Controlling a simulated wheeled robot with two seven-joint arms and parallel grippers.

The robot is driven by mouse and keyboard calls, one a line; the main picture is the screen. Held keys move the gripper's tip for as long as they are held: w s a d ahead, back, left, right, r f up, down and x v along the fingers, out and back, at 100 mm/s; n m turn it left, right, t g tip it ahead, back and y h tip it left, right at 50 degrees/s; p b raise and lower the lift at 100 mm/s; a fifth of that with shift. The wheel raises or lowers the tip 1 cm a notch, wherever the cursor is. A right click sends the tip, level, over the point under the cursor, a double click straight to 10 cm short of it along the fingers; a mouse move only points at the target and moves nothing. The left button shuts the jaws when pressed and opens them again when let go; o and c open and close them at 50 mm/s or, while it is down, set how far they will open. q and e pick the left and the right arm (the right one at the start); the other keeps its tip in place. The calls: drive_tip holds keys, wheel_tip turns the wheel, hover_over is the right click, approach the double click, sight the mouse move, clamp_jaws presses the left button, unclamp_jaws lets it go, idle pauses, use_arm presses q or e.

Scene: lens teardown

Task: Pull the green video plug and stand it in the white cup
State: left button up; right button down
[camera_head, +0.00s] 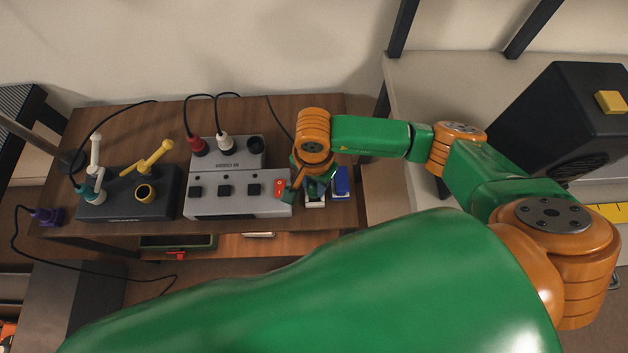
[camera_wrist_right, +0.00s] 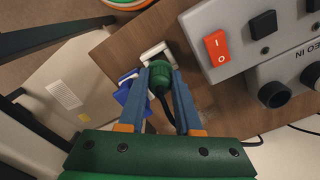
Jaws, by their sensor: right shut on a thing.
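The green video plug (camera_wrist_right: 161,74) is between the fingers of my right gripper (camera_wrist_right: 160,72) in the right wrist view, with its black cable running back between them. The white cup (camera_wrist_right: 154,52) is just beyond the plug, which partly covers it. I cannot tell whether the plug's tip is inside the cup. In the head view, my right gripper (camera_head: 312,186) points down over the white cup (camera_head: 315,202), at the right of the grey box (camera_head: 236,207). The grey box's right-hand socket (camera_head: 255,143) is empty. My left gripper is not in view.
A blue cup (camera_head: 341,181) stands close to the right of the white cup. The grey box holds a red plug (camera_head: 198,145) and a white plug (camera_head: 226,142). A dark box (camera_head: 128,200) and a purple plug (camera_head: 47,216) are at the left of the wooden table (camera_head: 318,112).

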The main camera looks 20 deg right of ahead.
drive_tip(key=shift+f+b, duration=1.5)
drive_tip(key=shift+b, duration=0.3)
idle(1.2)
drive_tip(key=c, duration=0.5)
unclamp_jaws()
